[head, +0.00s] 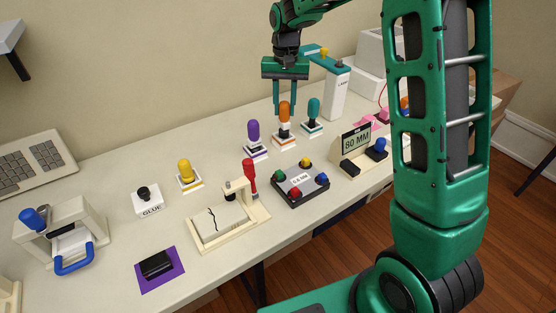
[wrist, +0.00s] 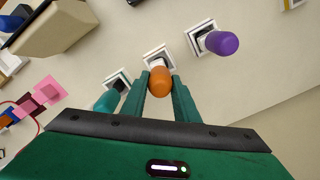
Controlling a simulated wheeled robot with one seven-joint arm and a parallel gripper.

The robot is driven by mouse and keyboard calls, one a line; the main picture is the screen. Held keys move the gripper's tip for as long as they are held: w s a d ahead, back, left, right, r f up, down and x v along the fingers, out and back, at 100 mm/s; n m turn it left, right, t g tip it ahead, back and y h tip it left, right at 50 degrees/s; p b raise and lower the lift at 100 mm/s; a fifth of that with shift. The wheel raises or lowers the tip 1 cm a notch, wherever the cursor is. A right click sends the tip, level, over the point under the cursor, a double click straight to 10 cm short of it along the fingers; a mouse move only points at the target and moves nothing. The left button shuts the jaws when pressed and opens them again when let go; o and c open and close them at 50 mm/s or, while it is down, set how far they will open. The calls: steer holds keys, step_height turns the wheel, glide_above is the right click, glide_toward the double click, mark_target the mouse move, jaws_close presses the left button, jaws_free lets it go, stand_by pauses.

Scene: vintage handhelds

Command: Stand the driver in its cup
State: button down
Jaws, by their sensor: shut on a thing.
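My gripper (head: 285,108) points down at the back of the table, its two green fingers closed on the orange-handled driver (head: 284,111). In the wrist view the orange handle (wrist: 161,82) sits between the fingertips. The driver is upright, directly over a white cup with an orange band (head: 284,138); the cup also shows in the wrist view (wrist: 158,57). I cannot tell how far the driver's lower end is inside the cup. A purple driver (head: 253,132), a teal driver (head: 313,110) and a yellow driver (head: 185,171) stand in similar white holders.
The purple and teal drivers flank the gripper closely. In front are a dark box with coloured buttons (head: 301,186), an 80 MM display stand (head: 356,141) and a cream fixture with a red handle (head: 228,219). A white-and-teal machine (head: 336,92) stands behind right.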

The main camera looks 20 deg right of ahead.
steer(key=shift+f, duration=1.2)
stand_by(0.3)
steer(key=c, duration=1.3)
jaws_free()
